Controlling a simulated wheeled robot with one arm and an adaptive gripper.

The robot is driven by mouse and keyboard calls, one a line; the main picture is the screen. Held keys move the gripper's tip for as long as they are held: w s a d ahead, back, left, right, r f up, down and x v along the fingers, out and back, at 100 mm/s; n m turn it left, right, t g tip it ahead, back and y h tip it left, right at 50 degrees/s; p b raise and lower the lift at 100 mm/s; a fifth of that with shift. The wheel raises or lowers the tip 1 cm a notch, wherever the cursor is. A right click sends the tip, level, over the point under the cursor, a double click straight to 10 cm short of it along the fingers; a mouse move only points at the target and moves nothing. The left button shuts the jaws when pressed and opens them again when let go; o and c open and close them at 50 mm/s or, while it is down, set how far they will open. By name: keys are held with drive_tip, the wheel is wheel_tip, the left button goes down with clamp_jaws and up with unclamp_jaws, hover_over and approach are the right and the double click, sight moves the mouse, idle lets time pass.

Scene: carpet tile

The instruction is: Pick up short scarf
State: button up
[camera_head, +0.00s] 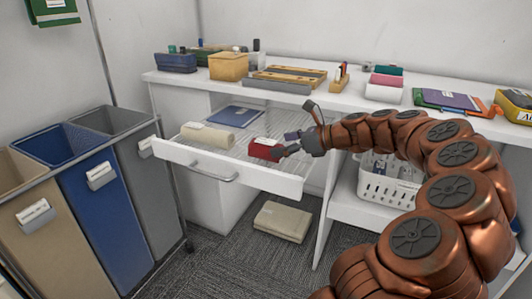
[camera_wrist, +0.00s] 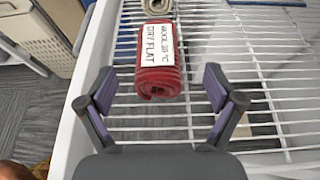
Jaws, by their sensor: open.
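A small red rolled cloth (camera_head: 263,150), which looks like the short scarf, lies in the open wire drawer (camera_head: 236,179), near its front right. In the wrist view the red roll (camera_wrist: 158,72) bears a white label reading about wool and "dry flat". My gripper (camera_head: 284,146) is at the right of the roll in the head view. In the wrist view my gripper (camera_wrist: 160,92) is open and empty, with the near end of the roll between and slightly beyond the two fingertips. No contact with the roll is clear.
A cream roll (camera_head: 208,136) and a blue flat item (camera_head: 236,116) share the drawer. Beige, blue and grey bins (camera_head: 93,190) stand left. A white basket (camera_head: 388,184) is under the counter at right. A folded beige cloth (camera_head: 283,221) lies below the drawer.

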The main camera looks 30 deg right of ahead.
sight(269, 147)
drive_tip(key=b+x, duration=0.1)
drive_tip(key=x, duration=0.2)
drive_tip(key=shift+w+a+f, duration=0.15)
drive_tip(key=shift+a+f, duration=0.1)
drive_tip(key=shift+f, duration=0.1)
drive_tip(key=shift+w+a+f, duration=0.1)
drive_tip(key=shift+w+a, duration=0.15)
drive_tip(key=shift+w, duration=0.15)
drive_tip(key=c, duration=1.3)
